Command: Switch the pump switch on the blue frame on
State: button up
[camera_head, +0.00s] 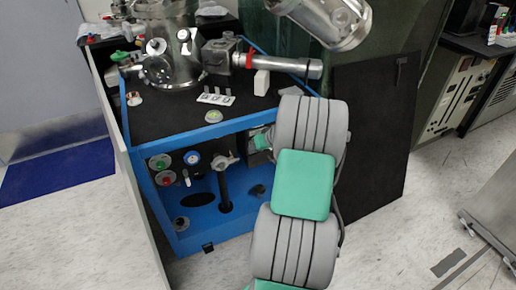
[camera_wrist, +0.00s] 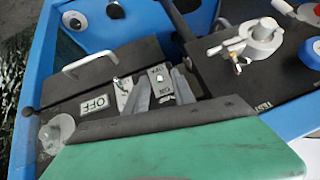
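The blue frame (camera_head: 205,133) stands at the middle left of the head view, with a black top and a recessed front panel. In the wrist view a black box with a handle carries an OFF plate (camera_wrist: 97,104) and a small metal plate with a switch lever (camera_wrist: 119,84), which looks like the pump switch. My gripper (camera_wrist: 162,92) has its two grey fingers apart, with a second small labelled plate (camera_wrist: 159,76) showing between them. The fingers are close to the box; I cannot tell whether they touch it. In the head view my arm mostly hides the gripper and switch.
Beside the box, a black panel (camera_wrist: 222,70) holds a silver valve (camera_wrist: 262,35) and a red-and-white knob (camera_wrist: 310,13). The steel vacuum chamber (camera_head: 165,50) stands on the frame. A dark board (camera_head: 375,135) leans to the right.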

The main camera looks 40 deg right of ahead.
jog(key=p+v, duration=0.1)
jog(key=v, duration=0.6)
jog(key=shift+s+r, duration=0.25)
